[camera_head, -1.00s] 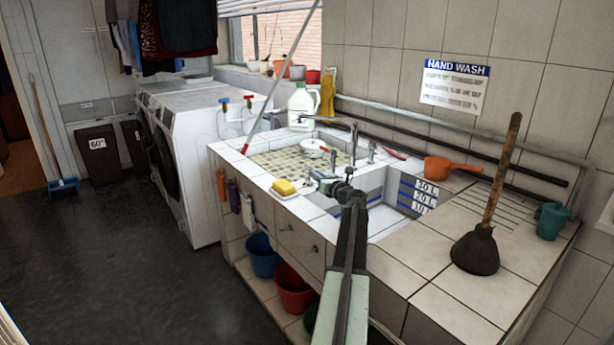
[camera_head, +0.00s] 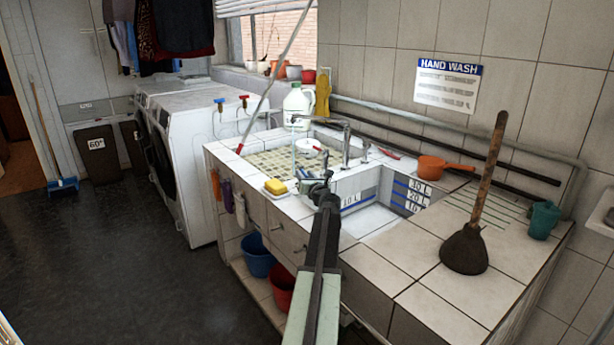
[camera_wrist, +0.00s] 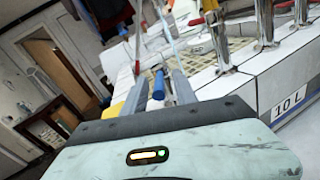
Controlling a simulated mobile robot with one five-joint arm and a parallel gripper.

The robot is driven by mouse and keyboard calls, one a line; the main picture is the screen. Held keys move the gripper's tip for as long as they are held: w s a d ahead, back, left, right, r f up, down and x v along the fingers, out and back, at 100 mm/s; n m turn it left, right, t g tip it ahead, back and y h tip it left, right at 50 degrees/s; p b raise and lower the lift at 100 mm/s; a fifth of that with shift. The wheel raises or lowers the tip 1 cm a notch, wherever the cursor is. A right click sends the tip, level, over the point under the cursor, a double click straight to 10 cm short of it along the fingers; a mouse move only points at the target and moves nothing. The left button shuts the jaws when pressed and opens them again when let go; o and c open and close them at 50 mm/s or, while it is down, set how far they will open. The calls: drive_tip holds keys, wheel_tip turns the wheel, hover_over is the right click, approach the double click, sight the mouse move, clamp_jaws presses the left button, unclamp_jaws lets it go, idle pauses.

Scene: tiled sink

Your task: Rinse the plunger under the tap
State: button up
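The plunger (camera_head: 465,249) stands cup down on the tiled counter at the right, its wooden handle (camera_head: 488,175) tilted slightly right. The tap (camera_head: 347,140) rises behind the sink, its spout reaching left over the tiled basin.
A deep basin with level marks (camera_head: 412,190) lies between my gripper and the plunger. A yellow sponge (camera_head: 275,187) is on the front ledge. An orange dipper (camera_head: 432,168) and a teal cup (camera_head: 543,220) are on the counter. Buckets (camera_head: 258,256) stand below.

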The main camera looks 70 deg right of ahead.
drive_tip(key=shift+s+a, duration=0.15)
drive_tip(key=shift+s, duration=0.1)
drive_tip(key=v, duration=0.7)
